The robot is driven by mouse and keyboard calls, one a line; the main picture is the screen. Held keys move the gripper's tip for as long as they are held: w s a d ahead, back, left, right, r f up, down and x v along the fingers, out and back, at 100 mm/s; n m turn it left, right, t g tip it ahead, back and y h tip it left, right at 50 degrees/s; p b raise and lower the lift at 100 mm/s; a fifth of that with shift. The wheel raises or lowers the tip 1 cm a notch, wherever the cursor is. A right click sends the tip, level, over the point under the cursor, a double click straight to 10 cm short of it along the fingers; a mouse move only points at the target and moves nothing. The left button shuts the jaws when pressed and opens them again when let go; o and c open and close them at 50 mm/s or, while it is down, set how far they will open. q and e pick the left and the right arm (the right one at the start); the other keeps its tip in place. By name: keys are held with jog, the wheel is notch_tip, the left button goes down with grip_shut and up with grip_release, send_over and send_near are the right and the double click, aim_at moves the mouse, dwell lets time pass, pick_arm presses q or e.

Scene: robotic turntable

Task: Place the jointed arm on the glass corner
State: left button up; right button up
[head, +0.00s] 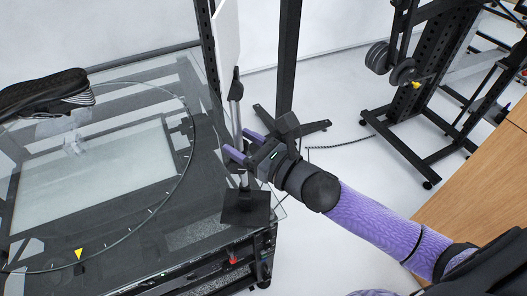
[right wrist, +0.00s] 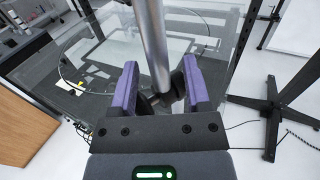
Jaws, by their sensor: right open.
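The jointed arm (head: 236,115) is a slim grey metal pole with a black joint near its top and a flat black square base. The base (head: 246,208) is at the near right corner of the glass tabletop (head: 150,75). My right gripper (head: 240,146) is open at the pole, with one purple finger on either side. In the right wrist view the pole (right wrist: 154,40) runs between the open fingers (right wrist: 160,70); I cannot tell whether they touch it. The pole's lower end is partly hidden by the gripper. My left gripper is not in view.
A black shoe (head: 45,92) is at the left above the glass, near a round ring marked on it. A white panel (head: 226,35) stands behind the pole. A black stand (head: 290,60) with splayed feet is close behind my right gripper. A wooden cabinet (head: 480,190) is at right.

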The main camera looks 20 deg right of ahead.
jog(key=v, duration=1.1)
jog(key=s+d+f+m+g+h, duration=0.15)
jog(key=d+f+m+h, duration=0.25)
jog(key=f+m, duration=0.6)
jog(key=s+d+f+m+g+h, duration=0.1)
jog(key=d+f+m+g+h, duration=0.25)
jog(key=f+m, duration=0.7)
jog(key=s+a+f+m+g, duration=0.3)
jog(key=s+f+m+g, duration=0.2)
jog(key=s+f+m, duration=0.4)
jog(key=s+a+f+m+g+h, duration=0.1)
jog(key=s+a+f+m+g, duration=0.3)
jog(key=s+f+m, duration=0.5)
jog(key=s+f+g, duration=0.1)
jog(key=s+f, duration=0.2)
jog(key=s, duration=0.3)
jog(key=shift+m, duration=0.25)
jog(key=shift+s, duration=0.1)
